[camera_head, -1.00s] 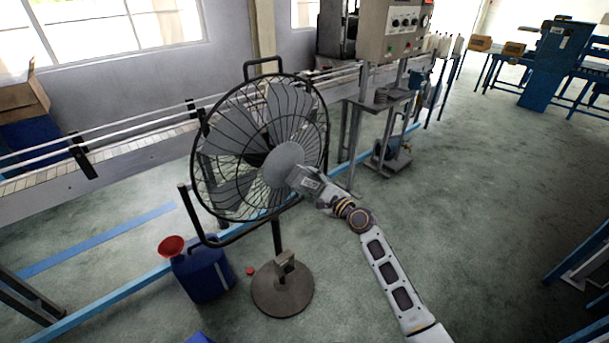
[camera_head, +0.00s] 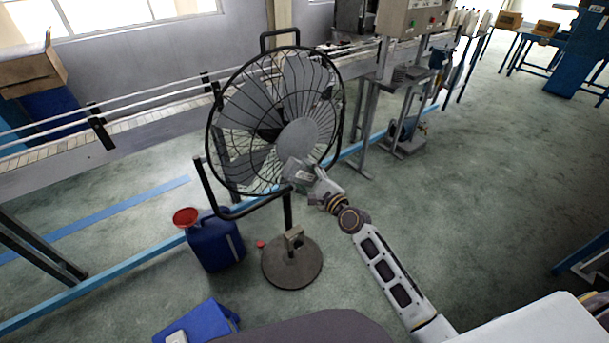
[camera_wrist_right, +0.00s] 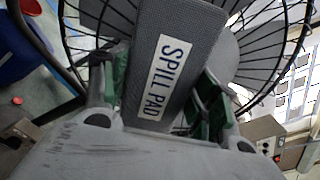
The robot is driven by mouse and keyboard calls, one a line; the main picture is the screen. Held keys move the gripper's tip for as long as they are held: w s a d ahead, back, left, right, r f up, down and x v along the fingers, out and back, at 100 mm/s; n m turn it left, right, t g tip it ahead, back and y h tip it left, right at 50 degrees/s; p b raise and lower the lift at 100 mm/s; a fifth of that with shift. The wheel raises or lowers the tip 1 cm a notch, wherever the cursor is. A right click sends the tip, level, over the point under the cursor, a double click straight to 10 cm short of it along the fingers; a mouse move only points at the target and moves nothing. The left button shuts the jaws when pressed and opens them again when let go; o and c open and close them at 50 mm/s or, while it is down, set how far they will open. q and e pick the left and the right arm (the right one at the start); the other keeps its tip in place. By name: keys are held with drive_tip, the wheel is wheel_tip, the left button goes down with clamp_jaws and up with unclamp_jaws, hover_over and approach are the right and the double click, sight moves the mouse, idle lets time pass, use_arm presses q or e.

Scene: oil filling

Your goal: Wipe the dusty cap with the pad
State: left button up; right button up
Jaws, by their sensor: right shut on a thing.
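The grey round cap (camera_head: 297,139) is at the middle of the black wire fan guard. My right gripper (camera_head: 303,174) is just below the cap, in front of the guard's lower part. It is shut on the grey spill pad (camera_wrist_right: 170,55), whose white "SPILL PAD" label faces the right wrist camera. The pad (camera_head: 295,169) is small in the head view, and I cannot tell whether it touches the guard or the cap. In the wrist view the cap (camera_wrist_right: 223,62) is partly hidden behind the pad. My left gripper is out of view.
The fan's round base (camera_head: 292,266) stands on the floor. Left of it are a blue jug (camera_head: 216,245) with a red funnel (camera_head: 186,217) and a small red cap (camera_head: 260,244). A blue box (camera_head: 215,318) is nearer. A conveyor (camera_head: 150,125) runs behind. Floor at right is clear.

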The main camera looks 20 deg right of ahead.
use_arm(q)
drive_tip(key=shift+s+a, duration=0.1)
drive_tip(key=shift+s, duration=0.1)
use_arm(e)
drive_tip(key=shift+w, duration=0.1)
drive_tip(key=shift+w+a, duration=0.1)
drive_tip(key=shift+w, duration=0.1)
drive_tip(key=shift+w+a, duration=0.2)
drive_tip(key=shift+w, duration=0.2)
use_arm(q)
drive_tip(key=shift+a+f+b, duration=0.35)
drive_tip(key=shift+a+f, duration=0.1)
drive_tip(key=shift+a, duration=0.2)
use_arm(e)
drive_tip(key=shift+x, duration=2.2)
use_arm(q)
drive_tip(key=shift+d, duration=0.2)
